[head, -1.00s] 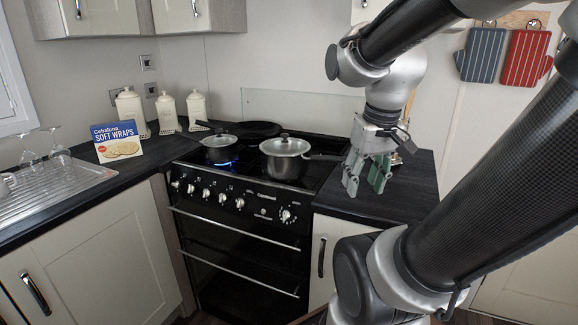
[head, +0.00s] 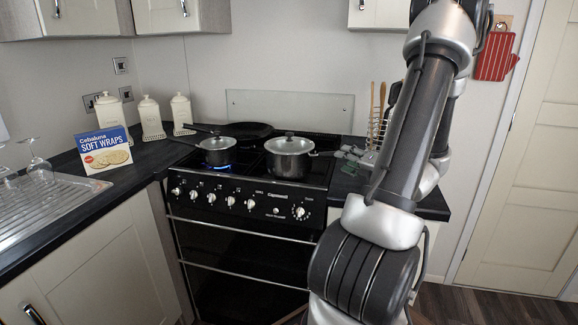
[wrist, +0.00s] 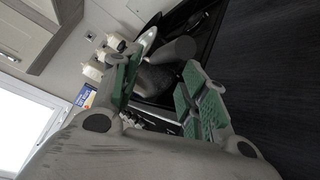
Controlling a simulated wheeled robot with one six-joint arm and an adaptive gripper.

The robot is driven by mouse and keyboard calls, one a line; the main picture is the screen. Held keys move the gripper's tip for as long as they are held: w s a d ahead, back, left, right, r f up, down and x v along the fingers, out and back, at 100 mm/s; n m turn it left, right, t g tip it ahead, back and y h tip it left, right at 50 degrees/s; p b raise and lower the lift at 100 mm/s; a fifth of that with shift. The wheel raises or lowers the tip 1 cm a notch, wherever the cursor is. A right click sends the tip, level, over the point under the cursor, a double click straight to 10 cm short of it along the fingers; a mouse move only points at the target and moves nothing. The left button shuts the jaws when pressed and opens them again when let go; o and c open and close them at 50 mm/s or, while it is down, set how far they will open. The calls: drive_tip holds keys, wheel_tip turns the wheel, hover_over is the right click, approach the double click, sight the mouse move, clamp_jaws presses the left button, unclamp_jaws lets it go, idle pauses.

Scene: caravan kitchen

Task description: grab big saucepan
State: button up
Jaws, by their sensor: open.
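The big saucepan (head: 289,162) is a silver pot with a lid on the right side of the hob. Its dark handle (head: 322,154) points right, toward the worktop. My gripper (head: 343,156) is just right of the pot, low over the hob's right edge, near the handle's end. In the wrist view, my gripper (wrist: 162,62) is open, with green-padded fingers apart. The saucepan (wrist: 156,80) shows between and beyond them, with its handle (wrist: 178,52) near the fingertips. I cannot tell whether a finger touches the handle. My arm hides part of the worktop.
A smaller pan (head: 217,150) sits over a lit blue flame at the hob's left. A dark frying pan (head: 245,131) lies behind. A utensil rack (head: 377,125) stands behind my gripper. Canisters (head: 152,118) and a wraps box (head: 104,150) stand left.

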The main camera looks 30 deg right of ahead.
sight(332, 154)
drive_tip(key=shift+m, duration=0.9)
drive_tip(key=w, duration=0.5)
drive_tip(key=w+f, duration=0.1)
drive_tip(key=w, duration=0.2)
drive_tip(key=shift+d, duration=0.15)
clamp_jaws()
